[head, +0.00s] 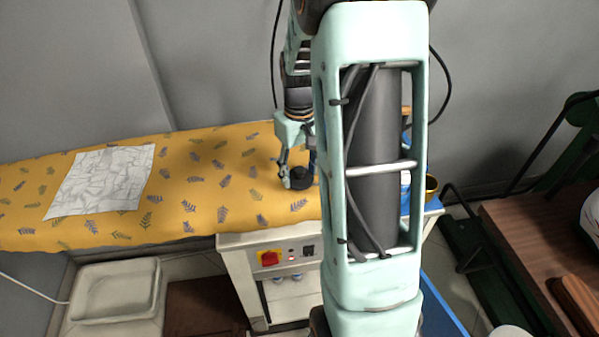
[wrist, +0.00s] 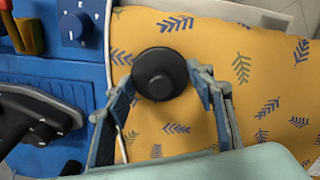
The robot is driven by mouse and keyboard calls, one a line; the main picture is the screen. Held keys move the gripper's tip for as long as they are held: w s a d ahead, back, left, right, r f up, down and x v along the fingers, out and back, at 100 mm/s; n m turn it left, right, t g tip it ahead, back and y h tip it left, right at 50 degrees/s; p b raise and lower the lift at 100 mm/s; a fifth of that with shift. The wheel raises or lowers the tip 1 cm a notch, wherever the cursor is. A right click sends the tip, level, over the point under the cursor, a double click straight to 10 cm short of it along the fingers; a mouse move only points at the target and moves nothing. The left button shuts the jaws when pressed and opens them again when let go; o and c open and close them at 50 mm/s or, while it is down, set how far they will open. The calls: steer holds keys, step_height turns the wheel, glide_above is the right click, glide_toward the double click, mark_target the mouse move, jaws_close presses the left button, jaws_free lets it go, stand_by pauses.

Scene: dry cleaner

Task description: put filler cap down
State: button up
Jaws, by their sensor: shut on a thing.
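The filler cap (wrist: 160,74) is a round black cap with a raised knob, seen from above in the wrist view. My gripper (wrist: 163,80) has one finger on each side of the cap and is shut on it. In the head view the cap (head: 300,178) is at the right part of the yellow leaf-patterned ironing board (head: 215,170), under my gripper (head: 299,172). I cannot tell whether the cap touches the cloth or hangs just above it.
A white creased cloth (head: 103,180) lies at the board's left. A blue panel with a knob (wrist: 72,27) and a dark iron-like object (wrist: 30,120) are left in the wrist view. A control box with a red switch (head: 268,258) is below the board. The board's middle is clear.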

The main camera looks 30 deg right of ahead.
mark_target(300, 169)
steer(key=shift+f, duration=0.1)
steer(key=shift+f, duration=0.15)
steer(key=o, duration=1.2)
steer(key=shift+c, duration=0.2)
step_height(300, 169, up, 13)
steer(key=shift+f, duration=0.2)
